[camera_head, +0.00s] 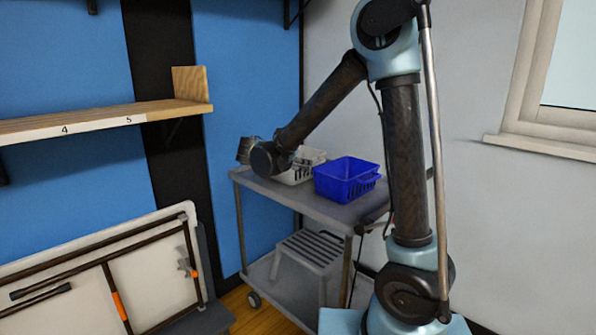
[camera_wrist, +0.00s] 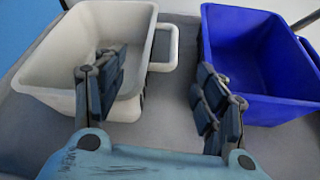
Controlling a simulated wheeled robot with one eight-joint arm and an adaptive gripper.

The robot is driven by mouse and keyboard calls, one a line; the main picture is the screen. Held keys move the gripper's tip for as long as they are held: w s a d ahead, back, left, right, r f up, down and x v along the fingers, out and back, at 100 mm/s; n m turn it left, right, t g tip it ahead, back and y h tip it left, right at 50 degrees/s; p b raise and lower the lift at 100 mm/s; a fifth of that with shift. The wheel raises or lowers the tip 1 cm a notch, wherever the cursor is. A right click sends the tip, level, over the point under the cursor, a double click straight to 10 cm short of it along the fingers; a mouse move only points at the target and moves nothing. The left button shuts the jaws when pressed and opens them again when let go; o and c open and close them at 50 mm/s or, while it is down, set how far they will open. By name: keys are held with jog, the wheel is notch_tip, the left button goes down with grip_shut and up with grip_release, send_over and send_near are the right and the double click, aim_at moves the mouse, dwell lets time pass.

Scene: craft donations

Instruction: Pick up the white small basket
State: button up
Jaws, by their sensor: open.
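The white small basket (camera_head: 296,178) stands on the grey cart, partly hidden by my arm in the head view. In the wrist view it (camera_wrist: 60,45) fills the upper left, empty, with a loop handle (camera_wrist: 172,50) on its right side. My gripper (camera_wrist: 160,85) is open with nothing between its fingers. I cannot tell whether either finger touches a basket.
A blue basket (camera_head: 337,186) stands close to the right of the white one; it also looks empty in the wrist view (camera_wrist: 250,50). The cart top (camera_head: 340,212) is bare in front of them. A grey step stool (camera_head: 308,252) sits below. A shelf (camera_head: 105,119) juts from the left.

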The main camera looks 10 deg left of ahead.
jog(key=x, duration=0.5)
jog(key=shift+d, duration=0.15)
jog(key=shift+r+x, duration=0.15)
jog(key=shift+x, duration=1.2)
jog(key=shift+r+x, duration=0.15)
jog(key=shift+x, duration=1.25)
jog(key=c, duration=1.5)
